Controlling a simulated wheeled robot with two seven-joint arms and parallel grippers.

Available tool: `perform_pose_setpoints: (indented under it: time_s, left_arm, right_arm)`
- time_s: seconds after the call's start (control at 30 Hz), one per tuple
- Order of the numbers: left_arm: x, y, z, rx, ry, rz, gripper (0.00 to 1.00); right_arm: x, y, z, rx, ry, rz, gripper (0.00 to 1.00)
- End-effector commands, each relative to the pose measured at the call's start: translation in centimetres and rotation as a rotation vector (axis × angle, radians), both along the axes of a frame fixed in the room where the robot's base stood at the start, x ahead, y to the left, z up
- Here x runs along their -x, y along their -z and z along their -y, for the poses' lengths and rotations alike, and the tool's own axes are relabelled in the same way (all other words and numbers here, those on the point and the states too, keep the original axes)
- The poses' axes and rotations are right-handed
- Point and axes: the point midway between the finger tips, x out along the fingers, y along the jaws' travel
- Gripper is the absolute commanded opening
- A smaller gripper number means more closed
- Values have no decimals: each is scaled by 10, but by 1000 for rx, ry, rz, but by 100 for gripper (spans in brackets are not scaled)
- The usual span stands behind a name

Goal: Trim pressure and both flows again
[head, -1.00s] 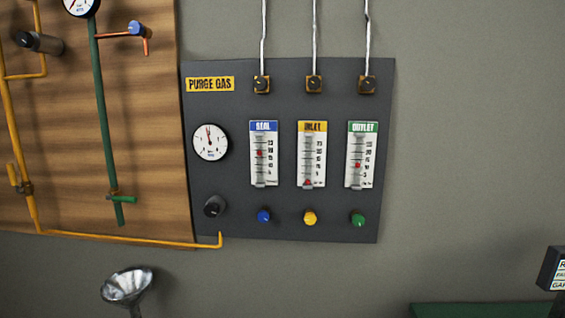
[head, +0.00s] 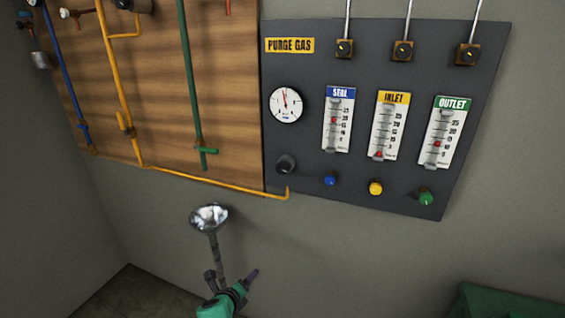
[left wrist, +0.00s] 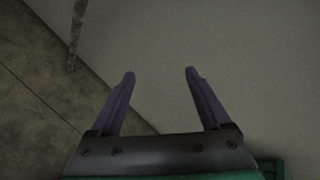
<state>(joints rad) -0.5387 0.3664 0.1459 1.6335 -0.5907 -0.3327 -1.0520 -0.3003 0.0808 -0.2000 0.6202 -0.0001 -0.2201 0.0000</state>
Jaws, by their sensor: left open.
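The dark purge gas panel (head: 300,165) hangs on the wall in the head view. It carries a round pressure gauge (head: 286,104) with a black knob (head: 286,164) below it. To the right are the seal flowmeter (head: 338,120), the inlet flowmeter (head: 388,125) and the outlet flowmeter (head: 442,132). Below them are a blue knob (head: 330,180), a yellow knob (head: 376,187) and a green knob (head: 426,198). The inlet float sits at the bottom of its scale; the seal and outlet floats are higher. My left gripper (left wrist: 160,74) is open and empty, below the panel. My right gripper is out of view.
A wooden board (head: 230,120) with blue, yellow and green pipes is left of the panel. A green object (head: 510,300) is at the lower right. The wall below the panel is clear.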

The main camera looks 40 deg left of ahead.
Motion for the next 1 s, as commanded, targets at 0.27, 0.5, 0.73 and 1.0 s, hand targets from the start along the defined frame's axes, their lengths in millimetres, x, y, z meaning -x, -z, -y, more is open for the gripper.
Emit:
perform_pose_setpoints:
  time_s: [0.27,0.5,0.73,1.0]
  left_arm:
    - [-48,-302,34,-932,360,141,81]
    - [-65,-328,37,-1037,378,152,81]
    - [-117,-329,18,-1033,374,152,81]
    - [-171,-325,-1,-1028,374,150,81]
  right_arm:
    - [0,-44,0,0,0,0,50]
    - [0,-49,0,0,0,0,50]
    - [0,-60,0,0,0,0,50]
    - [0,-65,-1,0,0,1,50]
